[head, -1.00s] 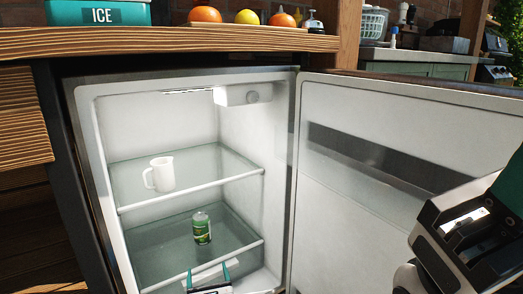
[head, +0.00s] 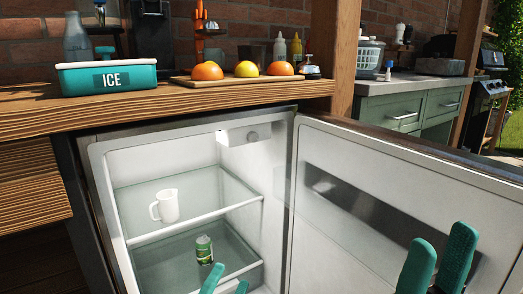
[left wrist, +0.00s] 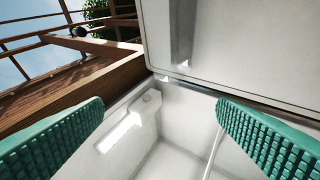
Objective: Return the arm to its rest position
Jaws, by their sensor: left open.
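My left gripper (head: 227,281) shows at the bottom of the head view, in front of the open fridge (head: 91,180). Its teal fingers are apart with nothing between them. They also show wide apart in the left wrist view (left wrist: 160,130), with the fridge's inside wall and open door beyond. My right gripper (head: 440,245) is at the lower right of the head view, in front of the fridge door (head: 375,150). A gap shows between its two fingers, and it holds nothing I can see.
A white jug (head: 167,205) stands on the upper fridge shelf. A green can (head: 204,250) stands on the lower one. The wooden counter (head: 250,97) above holds an ice box (head: 107,78) and a board with fruit. The open door fills the right side.

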